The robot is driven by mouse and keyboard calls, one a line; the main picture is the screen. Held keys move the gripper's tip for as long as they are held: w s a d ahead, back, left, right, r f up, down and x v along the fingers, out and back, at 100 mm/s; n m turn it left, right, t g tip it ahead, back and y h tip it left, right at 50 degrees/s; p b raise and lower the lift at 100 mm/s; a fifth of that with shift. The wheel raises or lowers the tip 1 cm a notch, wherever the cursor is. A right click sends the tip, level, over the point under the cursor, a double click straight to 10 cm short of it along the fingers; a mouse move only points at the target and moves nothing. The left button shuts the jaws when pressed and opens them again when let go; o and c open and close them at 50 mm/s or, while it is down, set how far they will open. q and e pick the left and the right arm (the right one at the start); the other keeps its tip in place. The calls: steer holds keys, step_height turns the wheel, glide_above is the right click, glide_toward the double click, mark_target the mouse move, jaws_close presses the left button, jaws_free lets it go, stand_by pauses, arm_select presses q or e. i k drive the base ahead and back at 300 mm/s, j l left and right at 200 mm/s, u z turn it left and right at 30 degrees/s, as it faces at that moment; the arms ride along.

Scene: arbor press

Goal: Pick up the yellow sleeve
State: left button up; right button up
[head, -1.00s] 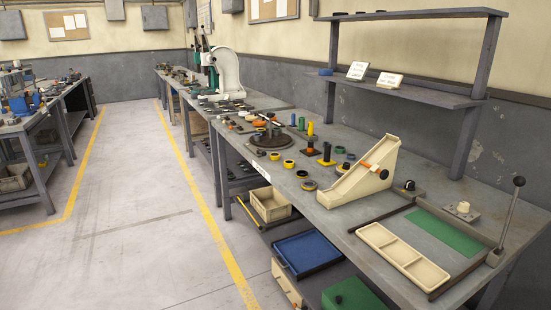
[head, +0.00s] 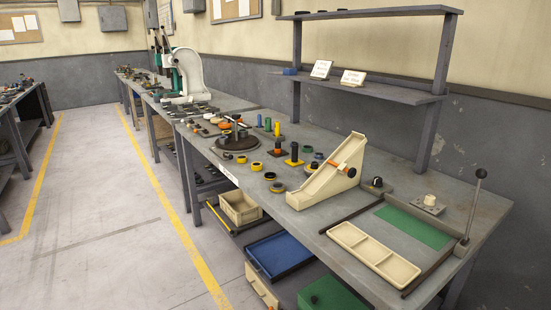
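Several small yellow pieces stand on the long grey workbench (head: 327,233). One is a slim upright yellow cylinder (head: 277,129) beside a green and a blue one. Low yellow rings (head: 270,176) lie near the bench's front edge. I cannot tell which of these is the yellow sleeve. Neither of my grippers is in view.
A cream angled stand (head: 328,178) with an orange bar rises right of the small parts. A cream divided tray (head: 373,252), green mat (head: 414,227) and upright lever (head: 474,208) are nearer. A shelf (head: 365,84) stands behind. The floor (head: 100,220) is clear.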

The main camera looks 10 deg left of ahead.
mark_target(241, 160)
steer(key=i+j+z, duration=0.35)
steer(key=j, duration=0.2)
steer(key=i+j+z, duration=0.4)
steer(key=j, duration=0.25)
steer(key=k, duration=0.05)
